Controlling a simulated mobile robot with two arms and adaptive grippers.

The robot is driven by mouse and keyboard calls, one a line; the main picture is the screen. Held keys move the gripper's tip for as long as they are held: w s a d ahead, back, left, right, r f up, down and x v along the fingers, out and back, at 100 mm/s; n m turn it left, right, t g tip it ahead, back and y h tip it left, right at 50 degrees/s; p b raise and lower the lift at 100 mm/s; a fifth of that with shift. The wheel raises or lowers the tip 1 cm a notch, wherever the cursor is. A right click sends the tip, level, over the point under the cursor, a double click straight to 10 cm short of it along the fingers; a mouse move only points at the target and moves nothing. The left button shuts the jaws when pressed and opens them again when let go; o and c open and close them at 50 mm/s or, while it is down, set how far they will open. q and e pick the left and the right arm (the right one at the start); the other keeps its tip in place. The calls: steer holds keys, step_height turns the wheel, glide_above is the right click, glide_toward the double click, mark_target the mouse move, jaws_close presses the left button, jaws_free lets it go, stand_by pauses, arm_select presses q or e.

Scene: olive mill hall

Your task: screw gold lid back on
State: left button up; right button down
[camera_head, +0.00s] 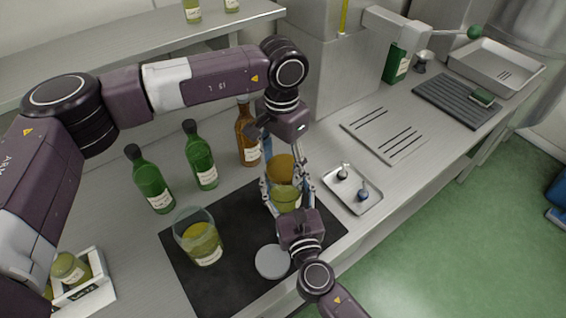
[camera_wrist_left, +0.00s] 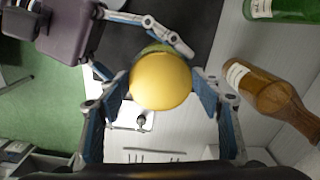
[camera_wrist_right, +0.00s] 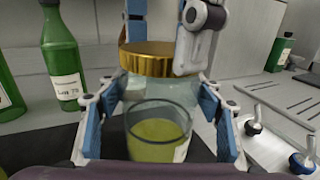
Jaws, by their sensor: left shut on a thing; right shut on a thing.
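The gold lid (camera_head: 281,166) is gripped by my left gripper (camera_head: 279,176), which comes down from above. In the left wrist view the lid (camera_wrist_left: 160,80) is a round golden disc between the fingers. A glass jar with yellow-green contents (camera_head: 287,199) is directly below it, held by my right gripper (camera_head: 284,192) from the front. In the right wrist view the jar (camera_wrist_right: 158,140) is between the blue-padded fingers, with the gold lid (camera_wrist_right: 160,58) above and behind. Clear glass shows under the lid. I cannot tell whether the lid touches the jar's rim.
On the black mat (camera_head: 180,262) stand a larger open glass jar (camera_head: 200,240) and a grey disc (camera_head: 272,262). Green bottles (camera_head: 200,160) and a brown bottle (camera_head: 247,135) stand behind. A small tray (camera_head: 340,190) lies right. The counter beyond it has free room.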

arm_select(q)
steer(key=shift+w, duration=0.15)
steer(key=o, duration=0.9)
steer(key=shift+o, duration=0.2)
steer(key=shift+r, duration=2.25)
